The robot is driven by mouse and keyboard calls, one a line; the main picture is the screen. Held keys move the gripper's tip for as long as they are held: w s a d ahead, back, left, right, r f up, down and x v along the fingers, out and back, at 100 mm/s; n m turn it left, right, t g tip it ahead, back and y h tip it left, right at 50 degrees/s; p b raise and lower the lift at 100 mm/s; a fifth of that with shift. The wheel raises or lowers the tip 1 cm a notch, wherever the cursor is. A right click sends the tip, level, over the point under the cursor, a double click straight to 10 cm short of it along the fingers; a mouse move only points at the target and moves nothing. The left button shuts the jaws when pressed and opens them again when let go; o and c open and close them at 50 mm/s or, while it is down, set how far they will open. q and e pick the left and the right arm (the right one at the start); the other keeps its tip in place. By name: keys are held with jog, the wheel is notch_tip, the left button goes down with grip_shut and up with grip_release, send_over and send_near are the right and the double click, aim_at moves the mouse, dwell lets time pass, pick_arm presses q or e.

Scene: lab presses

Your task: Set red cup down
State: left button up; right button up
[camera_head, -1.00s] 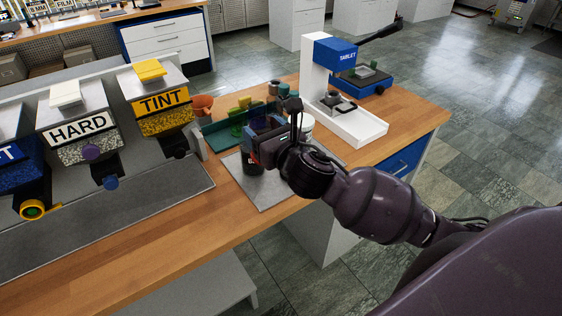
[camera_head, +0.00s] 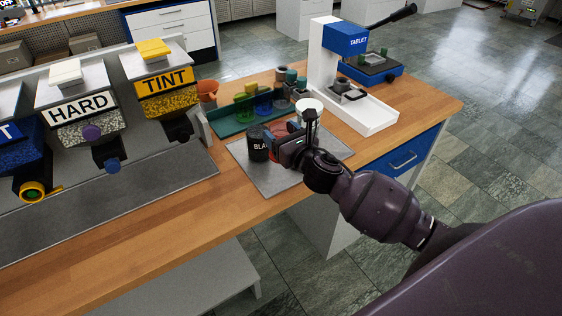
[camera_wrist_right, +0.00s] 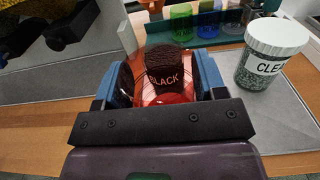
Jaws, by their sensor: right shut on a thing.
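My right gripper (camera_head: 287,142) is shut on the see-through red cup (camera_head: 273,149), over the grey mat (camera_head: 267,180) on the bench. In the right wrist view the red cup (camera_wrist_right: 172,98) sits between the two blue fingers of the right gripper (camera_wrist_right: 163,70). The cup looks upright. I cannot tell whether its base touches the mat, as the gripper covers much of it. A dark jar marked BLACK (camera_head: 257,146) stands just left of the cup; in the wrist view the jar (camera_wrist_right: 165,75) shows beyond the cup. My left gripper is not in view.
A white-lidded CLEAR jar (camera_wrist_right: 272,50) stands right of the gripper. Behind is a green rack (camera_head: 232,123) with coloured cups. The white TABLET press (camera_head: 370,120) stands at right, the TINT dispenser (camera_head: 168,97) at left. The mat's front part is bare.

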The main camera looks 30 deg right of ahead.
notch_tip(320, 180, down, 9)
jog(key=shift+b, duration=1.25)
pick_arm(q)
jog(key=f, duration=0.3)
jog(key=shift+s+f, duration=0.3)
pick_arm(e)
jog(key=o, duration=0.6)
jog(key=shift+f, duration=0.1)
jog(key=o, duration=0.4)
